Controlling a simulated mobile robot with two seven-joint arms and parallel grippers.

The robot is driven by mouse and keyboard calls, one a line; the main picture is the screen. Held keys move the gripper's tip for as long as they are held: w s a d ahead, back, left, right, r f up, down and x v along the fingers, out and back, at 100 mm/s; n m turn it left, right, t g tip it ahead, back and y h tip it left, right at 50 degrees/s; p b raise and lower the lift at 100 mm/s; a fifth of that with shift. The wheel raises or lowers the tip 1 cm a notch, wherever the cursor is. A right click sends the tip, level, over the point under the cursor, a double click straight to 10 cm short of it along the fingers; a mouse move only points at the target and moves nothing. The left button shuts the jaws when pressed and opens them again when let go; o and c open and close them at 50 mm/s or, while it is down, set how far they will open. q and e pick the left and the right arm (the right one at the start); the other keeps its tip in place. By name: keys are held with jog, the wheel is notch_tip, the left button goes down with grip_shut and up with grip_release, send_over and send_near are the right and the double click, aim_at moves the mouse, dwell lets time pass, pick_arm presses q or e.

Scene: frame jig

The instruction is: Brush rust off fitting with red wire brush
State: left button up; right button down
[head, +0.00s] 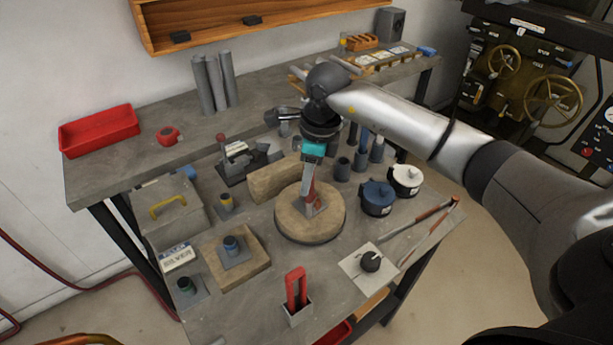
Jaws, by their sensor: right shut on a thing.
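My right gripper (311,172) reaches down over a round wooden block (290,227) near the middle of the bench. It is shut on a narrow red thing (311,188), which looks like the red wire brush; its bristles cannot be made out. Its lower end is at a fitting on a grey square plate (321,207) on the block. The fitting is mostly hidden, and I cannot tell whether the brush touches it or how much rust there is. My left gripper is not in view.
Other fittings stand on plates at the left, one on a square wooden block (255,271). A red-handled thing (296,288) stands in a grey holder at the front. Blue (377,198) and white (405,180) pots stand to the right, near a long red-handled tool (432,212).

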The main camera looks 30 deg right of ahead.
jog(key=shift+r+p, duration=2.4)
jog(key=shift+r, duration=1.15)
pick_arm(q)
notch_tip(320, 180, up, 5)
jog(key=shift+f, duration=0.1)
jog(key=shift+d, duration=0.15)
pick_arm(e)
jog(key=shift+s+f, duration=0.1)
